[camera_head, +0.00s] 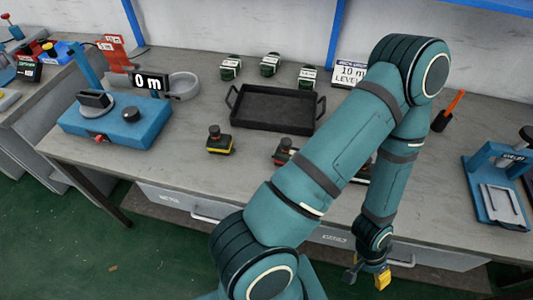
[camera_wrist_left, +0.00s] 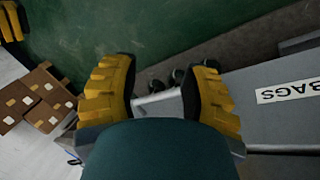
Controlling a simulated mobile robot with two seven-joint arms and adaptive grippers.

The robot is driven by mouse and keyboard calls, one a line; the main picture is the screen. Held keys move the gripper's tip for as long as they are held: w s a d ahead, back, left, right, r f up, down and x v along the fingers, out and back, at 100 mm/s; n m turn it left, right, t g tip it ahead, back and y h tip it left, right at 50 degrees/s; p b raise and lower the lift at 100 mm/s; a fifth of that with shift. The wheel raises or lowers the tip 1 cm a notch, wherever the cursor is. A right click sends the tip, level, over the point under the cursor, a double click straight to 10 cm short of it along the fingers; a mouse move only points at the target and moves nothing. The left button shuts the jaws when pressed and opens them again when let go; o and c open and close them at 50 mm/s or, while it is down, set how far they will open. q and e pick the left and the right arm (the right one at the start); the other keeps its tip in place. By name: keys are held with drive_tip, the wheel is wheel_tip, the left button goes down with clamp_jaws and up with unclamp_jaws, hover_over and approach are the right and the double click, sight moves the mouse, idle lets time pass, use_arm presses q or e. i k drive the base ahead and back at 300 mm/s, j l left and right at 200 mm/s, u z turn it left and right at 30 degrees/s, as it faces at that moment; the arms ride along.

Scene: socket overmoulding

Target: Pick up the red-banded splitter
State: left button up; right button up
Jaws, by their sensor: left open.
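A small black splitter (camera_head: 283,152) with a knob on top and what looks like a red band stands on the bench, just left of my arm and partly covered by it. A similar splitter with a yellow band (camera_head: 219,141) stands further left. My left gripper (camera_head: 367,274) hangs low in front of the bench's drawers, well away from the splitters. In the left wrist view its yellow fingers (camera_wrist_left: 157,90) are apart with nothing between them. A yellow fingertip of my right gripper (camera_wrist_left: 11,20) shows at the upper left corner; its jaw state is hidden.
A black tray (camera_head: 276,108) lies behind the splitters, with several green-and-white parts (camera_head: 270,65) behind it. A blue device (camera_head: 118,120) stands left, a blue fixture (camera_head: 497,190) right. A drawer labelled BAGS (camera_wrist_left: 270,105) is close to my left gripper. My arm hides the bench's middle.

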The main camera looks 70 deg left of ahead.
sight(281, 158)
drive_tip(key=u, duration=0.45)
drive_tip(key=k+u, duration=0.15)
drive_tip(key=u, duration=0.75)
drive_tip(key=k+j+u, duration=0.1)
drive_tip(key=u, duration=0.35)
